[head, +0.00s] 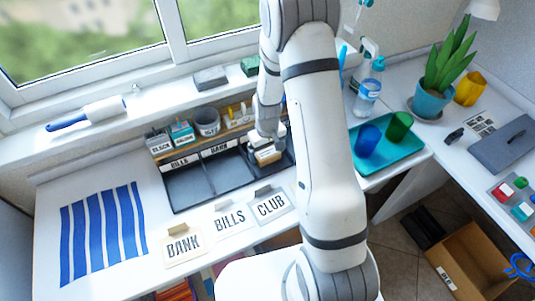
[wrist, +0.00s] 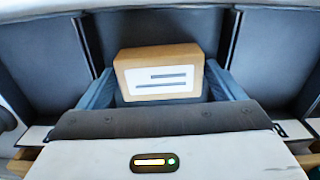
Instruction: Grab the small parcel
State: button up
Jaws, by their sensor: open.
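The small parcel (head: 268,156) is a tan box with a white label, in the right part of the dark divided tray (head: 210,183). In the wrist view the parcel (wrist: 160,74) lies ahead of my gripper (wrist: 160,90), its label facing the camera. One blue-grey finger shows on each side of the parcel. My gripper is open, and I cannot tell whether either finger touches the parcel. In the head view my arm comes down over the parcel and hides part of that tray section and the gripper (head: 266,143).
Cards marked BANK (head: 184,243), BILLS (head: 230,218) and CLUB (head: 271,205) lie in front of the tray. Small containers, including a grey cup (head: 207,122), stand behind it. A teal tray (head: 400,158) with a blue cup (head: 367,140) and green cup (head: 399,126) is at right.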

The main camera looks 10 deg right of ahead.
jog(key=shift+f, duration=0.25)
jog(key=c, duration=0.8)
jog(key=shift+r, duration=0.1)
